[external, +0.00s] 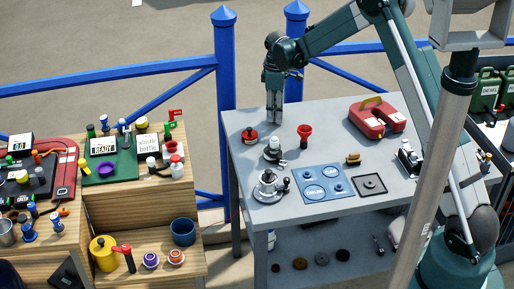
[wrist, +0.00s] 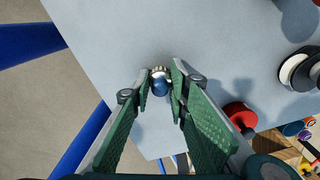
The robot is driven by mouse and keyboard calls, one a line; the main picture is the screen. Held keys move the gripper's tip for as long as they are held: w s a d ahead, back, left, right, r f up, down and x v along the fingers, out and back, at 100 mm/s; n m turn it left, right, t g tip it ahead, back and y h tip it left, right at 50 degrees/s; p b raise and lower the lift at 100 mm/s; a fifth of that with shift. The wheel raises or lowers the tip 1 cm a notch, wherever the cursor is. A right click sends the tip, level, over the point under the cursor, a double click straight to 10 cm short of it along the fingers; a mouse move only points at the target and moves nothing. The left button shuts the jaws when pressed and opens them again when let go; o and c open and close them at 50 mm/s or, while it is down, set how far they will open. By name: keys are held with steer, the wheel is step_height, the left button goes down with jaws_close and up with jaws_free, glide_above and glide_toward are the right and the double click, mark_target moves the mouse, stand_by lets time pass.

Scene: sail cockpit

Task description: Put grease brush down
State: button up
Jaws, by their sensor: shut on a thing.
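My gripper (external: 273,118) points down over the far left part of the grey workbench (external: 315,112). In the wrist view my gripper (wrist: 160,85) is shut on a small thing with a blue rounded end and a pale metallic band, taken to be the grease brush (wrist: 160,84). Most of its length is hidden by the viewing angle. The brush cannot be made out in the external view. I cannot tell whether its lower end touches the bench top.
A red round piece with a dark knob (external: 249,136) stands close by, near the bench's left edge. A red funnel-shaped piece (external: 304,133), a metal pot (external: 267,187), a blue mat (external: 322,195) and a red case (external: 377,116) occupy the bench. The back middle is clear.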

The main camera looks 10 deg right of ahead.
steer(key=o, duration=0.8)
steer(key=shift+f, duration=0.1)
steer(key=shift+r, duration=0.25)
step_height(320, 180, up, 12)
steer(key=shift+f+p, duration=0.1)
steer(key=shift+p, duration=0.3)
stand_by(0.5)
